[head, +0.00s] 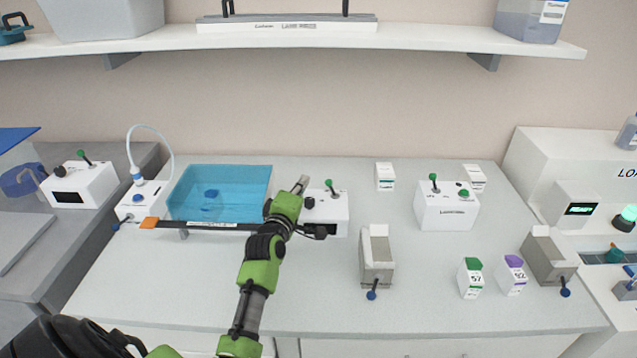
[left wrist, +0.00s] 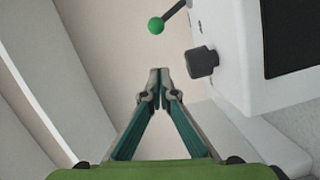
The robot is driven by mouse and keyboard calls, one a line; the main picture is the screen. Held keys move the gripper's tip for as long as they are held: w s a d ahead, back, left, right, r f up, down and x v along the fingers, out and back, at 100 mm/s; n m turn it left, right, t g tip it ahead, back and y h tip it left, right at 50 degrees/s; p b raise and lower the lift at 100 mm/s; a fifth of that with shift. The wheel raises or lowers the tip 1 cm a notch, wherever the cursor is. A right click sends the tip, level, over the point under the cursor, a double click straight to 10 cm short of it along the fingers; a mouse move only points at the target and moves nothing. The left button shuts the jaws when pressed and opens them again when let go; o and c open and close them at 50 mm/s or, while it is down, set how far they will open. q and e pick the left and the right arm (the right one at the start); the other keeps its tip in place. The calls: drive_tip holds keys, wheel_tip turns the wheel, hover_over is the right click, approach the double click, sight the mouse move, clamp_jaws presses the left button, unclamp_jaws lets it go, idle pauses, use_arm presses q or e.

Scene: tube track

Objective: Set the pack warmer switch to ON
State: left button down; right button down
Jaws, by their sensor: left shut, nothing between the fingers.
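A white box (head: 333,222) stands right of the blue water bath, partly hidden by my left arm. I cannot read a label that names it as the pack warmer. It has a black knob (head: 310,202) and a switch lever with a green ball (head: 328,183), tilted to the left. In the left wrist view the green ball (left wrist: 156,26) is beyond and slightly left of the fingertips, and the black knob (left wrist: 203,62) is to their right. My left gripper (head: 303,182) is shut and empty, apart from the lever, beside the box's left end. It also shows in the wrist view (left wrist: 159,73).
The blue water bath (head: 182,183) lies left of my gripper. Other white boxes with green-ball levers stand at far left (head: 90,188) and right (head: 430,212). A grey holder (head: 377,268) and small bottles (head: 470,286) stand in front. A shelf (head: 420,40) hangs above.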

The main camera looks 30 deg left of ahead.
sight(331, 188)
use_arm(q)
drive_tip(key=x, duration=0.3)
drive_tip(key=shift+w+a, duration=0.15)
drive_tip(key=shift+w, duration=0.1)
drive_tip(key=d, duration=0.1)
drive_tip(key=d+p, duration=0.1)
drive_tip(key=d, duration=0.1)
drive_tip(key=shift+w+f, duration=0.15)
drive_tip(key=shift+f, duration=0.15)
drive_tip(key=shift+d, duration=0.5)
drive_tip(key=shift+f, duration=0.15)
drive_tip(key=shift+a+p, duration=0.2)
drive_tip(key=shift+p, duration=0.1)
